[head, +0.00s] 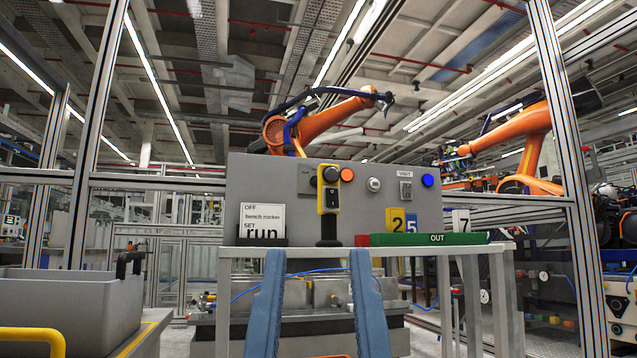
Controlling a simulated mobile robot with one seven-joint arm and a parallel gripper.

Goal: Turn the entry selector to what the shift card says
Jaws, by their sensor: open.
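A white card (264,219) stands at the left on the bench top, in a dark holder. It reads "OFF bench rocker SET run", with "run" in large letters. A grey control box (270,185) stands behind it. A yellow and black switch post (329,212) stands in front of the box, with a dark round knob (331,174) and a rocker (331,198). No label readable here names the entry selector, and the knob's setting is too small to tell. My gripper (314,253) is open and empty, its two blue fingers low in front of the bench edge.
The box also carries an orange button (347,174), a pale round control (374,184), a switch under "VISIT" (406,190) and a blue button (428,180). A green "OUT" tray (437,239) and number tiles (397,220) stand right. A grey bin (75,305) stands left.

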